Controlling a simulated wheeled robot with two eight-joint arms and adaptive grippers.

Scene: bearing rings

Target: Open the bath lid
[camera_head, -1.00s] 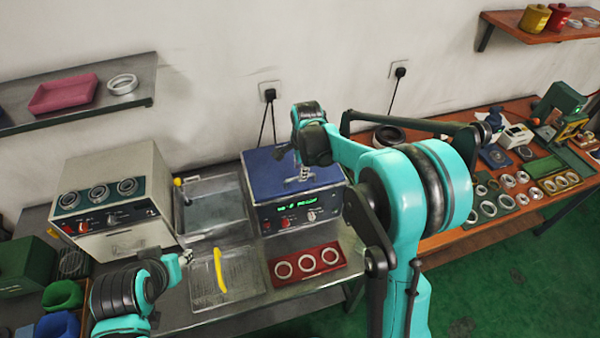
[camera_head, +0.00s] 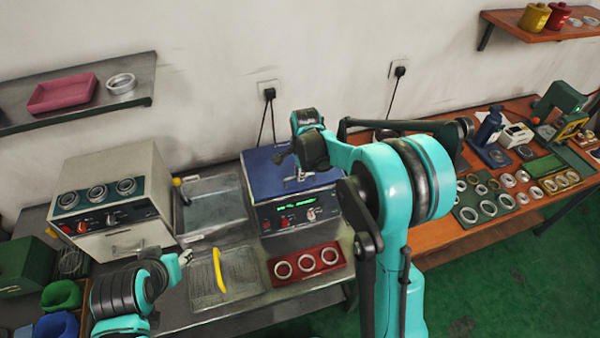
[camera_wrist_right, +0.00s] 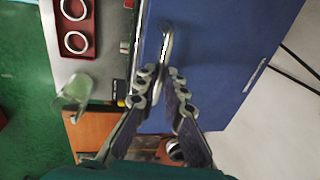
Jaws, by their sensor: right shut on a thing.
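The bath (camera_head: 300,210) is a grey box with a green display and red knob on its front. Its blue lid (camera_head: 262,178) lies flat and closed on top; the lid also fills much of the right wrist view (camera_wrist_right: 225,60). A metal bar handle (camera_wrist_right: 167,38) stands on the lid. My right gripper (camera_head: 299,179) is over the lid, with its fingertips (camera_wrist_right: 160,73) shut on the handle's end. My left gripper (camera_head: 186,258) is low at the left, beside the wire basket (camera_head: 240,278); its finger gap is too small to make out.
The basket has a yellow handle (camera_head: 219,270). A red tray (camera_head: 326,271) with three rings lies before the bath. An open basin (camera_head: 215,208) and a cream machine (camera_head: 110,200) stand to the left. The wall and a cable (camera_head: 268,120) are behind the bath.

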